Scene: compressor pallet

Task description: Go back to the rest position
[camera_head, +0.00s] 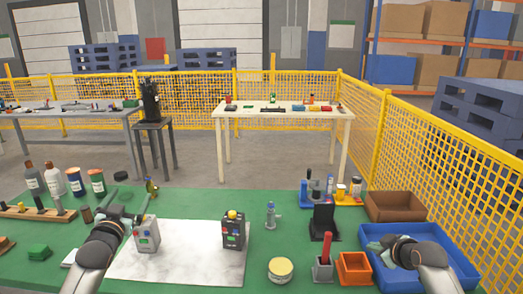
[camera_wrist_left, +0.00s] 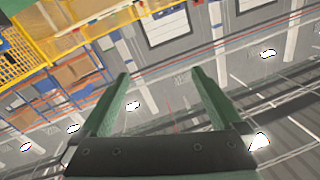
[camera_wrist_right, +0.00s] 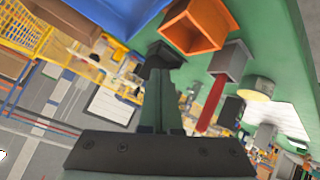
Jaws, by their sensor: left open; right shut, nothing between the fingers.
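My left gripper (camera_head: 141,208) is at the left of the green table in the head view, above and beside a light grey device (camera_head: 146,238). In the left wrist view its two green fingers (camera_wrist_left: 160,76) stand wide apart with nothing between them; they point toward the ceiling and far wall. My right gripper (camera_head: 380,246) is over the blue tray (camera_head: 463,262) at the right. In the right wrist view its fingers (camera_wrist_right: 160,80) are together and hold nothing. Whether it touches the tray is unclear.
A black device (camera_head: 234,234) stands on the white sheet (camera_head: 190,262). An orange bin (camera_head: 354,268), a red-handled tool (camera_head: 326,250) and a brown box (camera_head: 396,206) are near the right arm. Bottles (camera_head: 54,180) stand at the left. Yellow fencing (camera_head: 440,140) lies beyond.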

